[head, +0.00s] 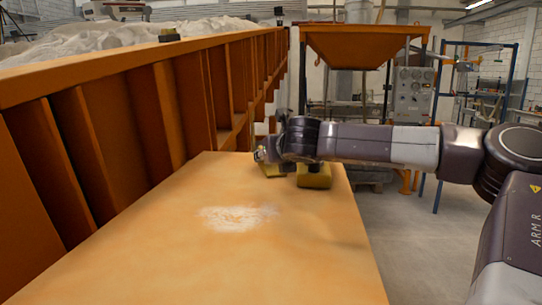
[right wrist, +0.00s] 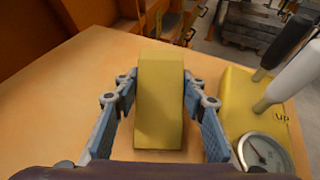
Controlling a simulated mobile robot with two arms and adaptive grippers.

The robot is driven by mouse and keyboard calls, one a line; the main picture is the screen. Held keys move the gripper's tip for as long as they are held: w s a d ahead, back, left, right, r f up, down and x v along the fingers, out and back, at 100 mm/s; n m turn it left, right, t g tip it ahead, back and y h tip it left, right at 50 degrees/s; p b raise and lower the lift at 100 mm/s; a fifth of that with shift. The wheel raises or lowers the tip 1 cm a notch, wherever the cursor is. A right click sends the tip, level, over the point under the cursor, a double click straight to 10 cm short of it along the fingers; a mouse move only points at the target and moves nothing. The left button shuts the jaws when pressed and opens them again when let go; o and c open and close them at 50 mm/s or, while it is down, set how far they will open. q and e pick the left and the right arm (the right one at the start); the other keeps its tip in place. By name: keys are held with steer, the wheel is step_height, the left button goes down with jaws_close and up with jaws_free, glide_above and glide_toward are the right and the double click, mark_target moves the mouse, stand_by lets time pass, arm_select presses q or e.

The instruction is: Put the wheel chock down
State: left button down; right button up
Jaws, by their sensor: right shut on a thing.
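The yellow wheel chock (right wrist: 160,100) stands between the two blue-grey fingers of my right gripper (right wrist: 158,92), which is shut on it. In the head view the chock (head: 269,171) shows below the right gripper (head: 264,156), near the far end of the orange table (head: 150,255). It is low over or on the tabletop; I cannot tell whether it touches. My left gripper is not in view.
A yellow control box (right wrist: 250,105) with a gauge and levers sits close right of the chock; the head view shows it too (head: 313,179). The orange ribbed sandbed wall (head: 140,110) runs along the left. The near tabletop is clear except for a pale sandy patch (head: 238,217).

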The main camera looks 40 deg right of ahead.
steer(key=shift+a, duration=0.1)
steer(key=o, duration=1.1)
steer(key=shift+c, duration=0.2)
